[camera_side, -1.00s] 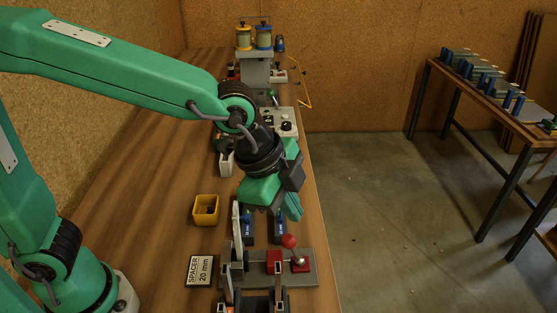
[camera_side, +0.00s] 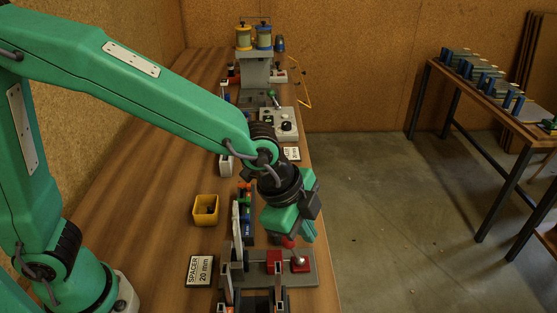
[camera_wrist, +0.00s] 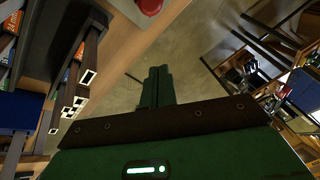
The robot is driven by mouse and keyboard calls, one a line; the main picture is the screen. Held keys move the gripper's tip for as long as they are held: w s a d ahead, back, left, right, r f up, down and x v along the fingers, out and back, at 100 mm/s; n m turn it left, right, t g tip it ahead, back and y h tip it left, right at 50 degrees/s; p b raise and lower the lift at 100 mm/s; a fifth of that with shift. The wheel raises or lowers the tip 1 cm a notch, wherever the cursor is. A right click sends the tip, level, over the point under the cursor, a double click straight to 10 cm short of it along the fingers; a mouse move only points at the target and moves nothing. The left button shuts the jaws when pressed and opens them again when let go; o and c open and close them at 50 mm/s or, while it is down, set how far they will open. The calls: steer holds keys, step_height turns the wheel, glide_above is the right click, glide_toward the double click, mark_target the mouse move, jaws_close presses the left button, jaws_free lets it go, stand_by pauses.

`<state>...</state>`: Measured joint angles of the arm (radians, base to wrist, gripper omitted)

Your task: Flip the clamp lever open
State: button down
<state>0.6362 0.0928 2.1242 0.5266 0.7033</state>
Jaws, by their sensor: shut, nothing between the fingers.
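The clamp lever's red ball knob (camera_side: 289,242) shows just below my gripper in the side view, partly hidden by it. The clamp's red block (camera_side: 274,262) and a red base piece (camera_side: 300,264) sit on a grey plate (camera_side: 312,278) near the bench's right edge. My gripper (camera_side: 307,235) is shut and empty, pointing down over the knob. Whether it touches the knob cannot be told. In the wrist view my green fingers (camera_wrist: 158,85) are together, and a red knob (camera_wrist: 149,6) shows at the top edge, apart from them.
A yellow bin (camera_side: 205,210) and a "SPACER 20 mm" sign (camera_side: 200,271) lie left of the fixture. An upright white-edged frame (camera_side: 237,232) stands left of the clamp. A control box (camera_side: 279,124) is farther back. Open floor lies right of the bench.

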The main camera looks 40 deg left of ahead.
mark_target(290, 246)
steer(key=a+f, duration=0.3)
steer(key=f, duration=0.2)
steer(key=shift+w+f, duration=0.15)
steer(key=shift+w, duration=0.3)
steer(key=shift+s+a+f+y, duration=0.15)
steer(key=shift+s+a+f, duration=0.2)
steer(key=shift+a, duration=0.2)
steer(key=shift+s+a+f+y, duration=0.15)
steer(key=shift+s+a+f, duration=0.1)
steer(key=shift+s+a, duration=0.25)
steer(key=shift+w, duration=0.1)
steer(key=shift+w+d, duration=0.1)
steer(key=shift+w, duration=0.05)
steer(key=shift+w+d, duration=0.35)
steer(key=shift+d+r, duration=0.1)
